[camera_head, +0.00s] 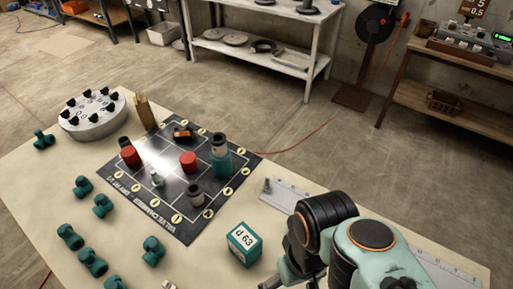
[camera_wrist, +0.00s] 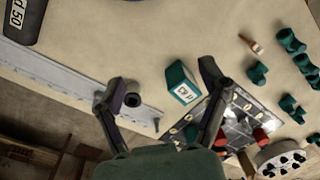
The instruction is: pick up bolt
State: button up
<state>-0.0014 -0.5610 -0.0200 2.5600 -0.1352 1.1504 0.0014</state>
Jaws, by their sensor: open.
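My gripper (camera_wrist: 160,76) is open in the wrist view, its two fingers spread above the table with nothing held. In the head view only a small grey part of it (camera_head: 270,283) shows at the bottom edge, beside my arm. A small dark pin, possibly the bolt (camera_wrist: 156,124), is at the end of the steel ruler, below the gap between the fingers; a similar dark spot (camera_head: 267,184) shows there in the head view. I cannot tell for sure that it is a bolt. A teal box marked d 63 (camera_head: 244,244) stands near the right finger in the wrist view (camera_wrist: 182,84).
A black ring-ended part (camera_wrist: 132,99) is beside the left finger. The black board (camera_head: 140,188) carries red, teal and grey parts. Several teal fittings (camera_head: 70,236) lie at the left, near a grey disc (camera_head: 92,125) with black knobs. The ruler (camera_head: 290,197) runs along the far edge.

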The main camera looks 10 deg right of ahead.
jog(key=c, duration=0.5)
jog(key=shift+o, duration=0.2)
